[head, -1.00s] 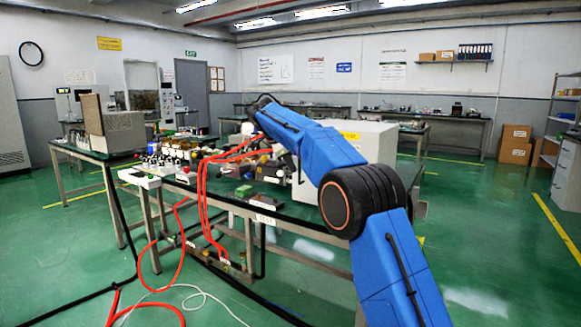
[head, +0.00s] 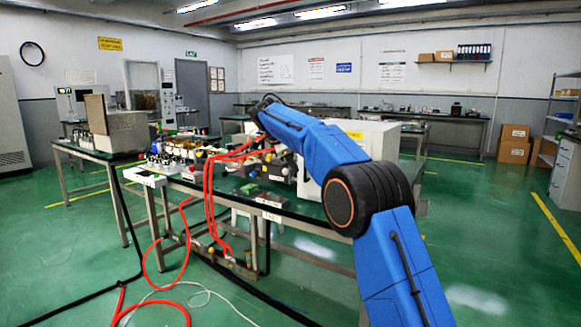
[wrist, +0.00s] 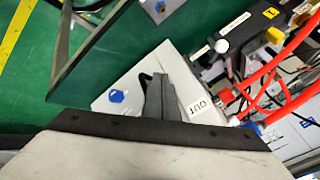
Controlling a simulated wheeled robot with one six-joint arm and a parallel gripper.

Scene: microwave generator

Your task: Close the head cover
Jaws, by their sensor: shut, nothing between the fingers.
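A white box-shaped unit (head: 372,135) stands on the table, partly hidden behind my blue arm. I cannot pick out the head cover for certain in the head view. In the wrist view, a large pale panel with a dark, dotted edge strip (wrist: 150,128) fills the bottom; I cannot tell whether it is the cover. My gripper (wrist: 160,80) shows there as dark grey fingers, shut and empty, over a white surface (wrist: 125,85) with a blue knob and an "OUT" label. Whether the fingers touch it is unclear. In the head view the arm's far end (head: 264,104) is above the table.
Red hoses (head: 208,195) run from the table equipment to the floor. Small devices and fittings (head: 180,160) crowd the table's left part. Another table with a perforated box (head: 122,133) stands at the left. Green floor is open at the right.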

